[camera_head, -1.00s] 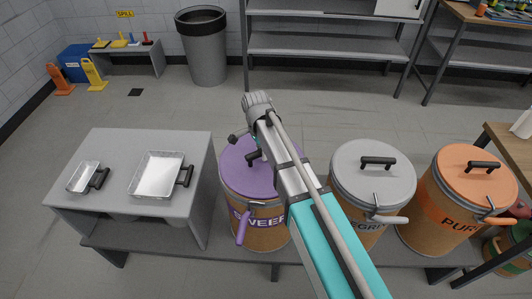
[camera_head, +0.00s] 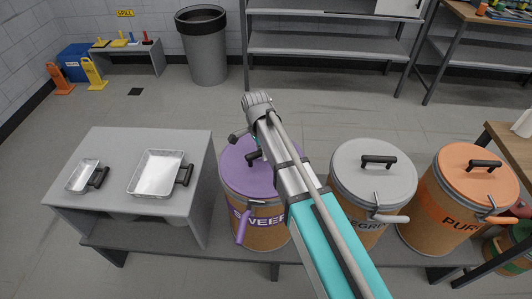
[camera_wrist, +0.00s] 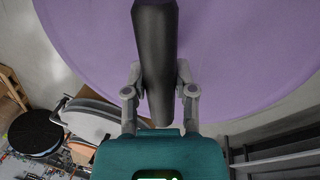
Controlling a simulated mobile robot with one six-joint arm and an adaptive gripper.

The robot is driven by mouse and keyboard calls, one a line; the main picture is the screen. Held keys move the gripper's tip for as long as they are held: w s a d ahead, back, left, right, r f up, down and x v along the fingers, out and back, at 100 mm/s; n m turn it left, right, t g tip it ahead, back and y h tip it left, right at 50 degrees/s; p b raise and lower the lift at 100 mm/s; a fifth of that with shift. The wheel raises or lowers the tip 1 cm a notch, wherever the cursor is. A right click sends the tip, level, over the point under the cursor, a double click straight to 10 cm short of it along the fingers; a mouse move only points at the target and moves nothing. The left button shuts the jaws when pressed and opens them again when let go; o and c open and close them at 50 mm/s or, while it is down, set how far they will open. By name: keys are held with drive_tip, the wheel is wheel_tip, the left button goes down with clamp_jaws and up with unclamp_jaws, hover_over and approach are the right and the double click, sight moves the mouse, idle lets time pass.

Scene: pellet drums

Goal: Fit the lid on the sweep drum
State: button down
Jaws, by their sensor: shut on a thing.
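The lid fills much of the wrist view (camera_wrist: 235,60). My gripper (camera_wrist: 160,85) is shut on the lid's black bar handle (camera_wrist: 155,45), one finger on each side. In the head view my arm hides most of the handle and the lid's right part. A purple lever (camera_head: 242,227) hangs at the drum's front.
A grey-lidded drum (camera_head: 373,175) and an orange-lidded drum (camera_head: 478,175) stand to the right on the same bench. A grey table (camera_head: 125,140) with two metal scoops (camera_head: 157,172) (camera_head: 83,175) stands left. The floor behind is clear up to a grey bin (camera_head: 205,60).

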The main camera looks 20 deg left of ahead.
drive_tip(key=shift+f+b, duration=0.3)
drive_tip(key=shift+b, duration=0.05)
idle(0.4)
drive_tip(key=shift+c, duration=1.8)
unclamp_jaws()
drive_tip(key=o, duration=0.4)
drive_tip(key=shift+c, duration=0.2)
drive_tip(key=shift+s+r, duration=0.1)
